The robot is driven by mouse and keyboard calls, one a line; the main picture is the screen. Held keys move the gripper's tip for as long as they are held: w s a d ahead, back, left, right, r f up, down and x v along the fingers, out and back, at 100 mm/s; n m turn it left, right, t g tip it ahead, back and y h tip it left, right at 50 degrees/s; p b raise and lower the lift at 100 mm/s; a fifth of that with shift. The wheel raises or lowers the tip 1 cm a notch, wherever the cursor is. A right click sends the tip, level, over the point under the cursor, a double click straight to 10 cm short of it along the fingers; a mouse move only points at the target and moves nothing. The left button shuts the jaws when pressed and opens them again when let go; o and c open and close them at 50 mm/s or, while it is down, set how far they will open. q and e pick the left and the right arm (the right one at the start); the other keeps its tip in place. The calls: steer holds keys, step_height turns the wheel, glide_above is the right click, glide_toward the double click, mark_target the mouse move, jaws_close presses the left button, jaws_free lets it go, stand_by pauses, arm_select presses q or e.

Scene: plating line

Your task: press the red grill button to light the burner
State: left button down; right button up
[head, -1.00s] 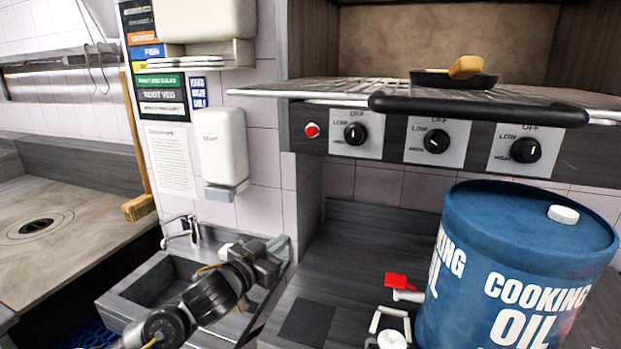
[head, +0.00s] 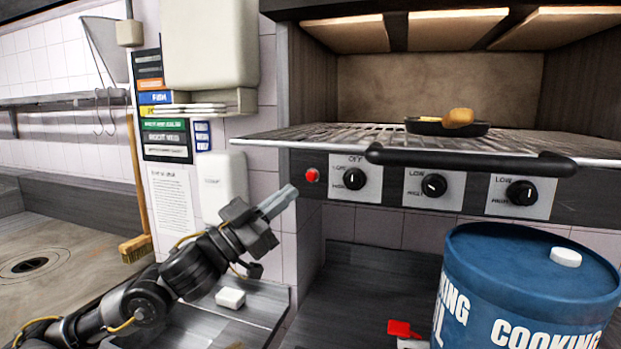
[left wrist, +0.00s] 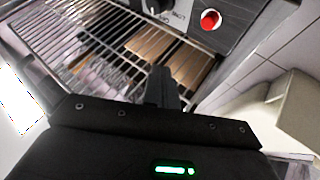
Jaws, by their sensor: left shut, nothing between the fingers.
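The red grill button (head: 312,175) is a small round knob at the left end of the dark grill control panel (head: 453,212). It also shows in the left wrist view (left wrist: 210,20), at the top right on the panel. My left gripper (head: 287,195) is shut and empty, its fingers pointing up and right, a little below and left of the button in the head view. I see no contact with the button. In the left wrist view the shut fingers (left wrist: 163,88) point toward the panel and rack. My right gripper is not in view.
Three black dials, the leftmost (head: 355,179) nearest the button, sit along the panel. A black handle bar (head: 470,160) juts out above them. A wire rack (head: 330,135) holds a dark pan (head: 420,126). A white dispenser (head: 224,188) hangs behind my left arm. A blue oil drum (head: 530,262) stands right.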

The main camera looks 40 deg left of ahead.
arm_select(q)
steer(key=w, duration=0.1)
steer(key=p, duration=0.2)
glide_toward(311, 176)
steer(key=shift+w+d+r, duration=0.8)
steer(key=shift+w+r, duration=0.1)
steer(key=shift+w, duration=0.15)
steer(key=shift+w+d+r, duration=0.8)
steer(key=shift+w+r, duration=0.05)
steer(key=shift+w, duration=0.15)
steer(key=shift+w, duration=0.1)
steer(key=shift+w+a+r, duration=0.1)
steer(key=shift+w, duration=0.2)
